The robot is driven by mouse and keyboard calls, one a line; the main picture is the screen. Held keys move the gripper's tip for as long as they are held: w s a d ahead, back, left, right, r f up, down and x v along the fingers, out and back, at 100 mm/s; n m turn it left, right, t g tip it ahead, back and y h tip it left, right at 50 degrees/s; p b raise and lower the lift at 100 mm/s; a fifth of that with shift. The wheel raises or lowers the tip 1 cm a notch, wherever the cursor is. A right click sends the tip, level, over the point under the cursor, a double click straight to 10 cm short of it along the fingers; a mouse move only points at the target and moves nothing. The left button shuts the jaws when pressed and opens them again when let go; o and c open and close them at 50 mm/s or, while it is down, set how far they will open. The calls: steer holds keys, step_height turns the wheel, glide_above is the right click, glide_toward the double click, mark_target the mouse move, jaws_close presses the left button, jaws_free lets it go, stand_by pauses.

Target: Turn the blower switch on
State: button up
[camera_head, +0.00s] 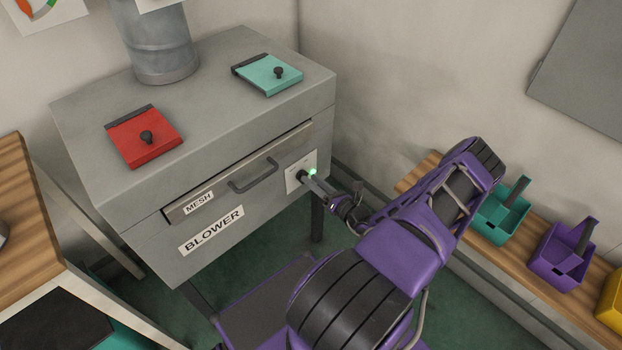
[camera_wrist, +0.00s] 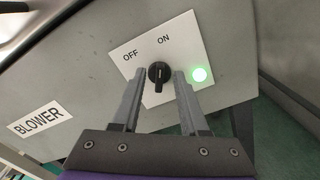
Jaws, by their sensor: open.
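The blower (camera_head: 165,240) is a grey box with a "BLOWER" label on its front. Its switch is a black rotary knob (camera_wrist: 158,73) on a white plate (camera_wrist: 180,35) marked OFF and ON. In the wrist view the knob stands roughly upright, in line with the ON mark rather than OFF. A green light (camera_wrist: 199,75) beside it is lit; it also glows in the head view (camera_head: 312,171). My gripper (camera_wrist: 160,76) is open, with one finger on each side of the knob and gaps showing. In the head view my gripper (camera_head: 308,183) hides the knob.
The mesh drawer handle (camera_head: 253,176) juts out left of the switch plate. Red (camera_head: 144,138) and teal (camera_head: 268,75) hatches lie on top of the blower. A wooden shelf with teal (camera_head: 499,217) and purple (camera_head: 561,256) scoop bins runs along the right wall.

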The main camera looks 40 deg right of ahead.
steer(key=s+d, duration=0.1)
steer(key=s, duration=1.5)
steer(key=shift+d+p, duration=0.15)
steer(key=shift+p, duration=0.15)
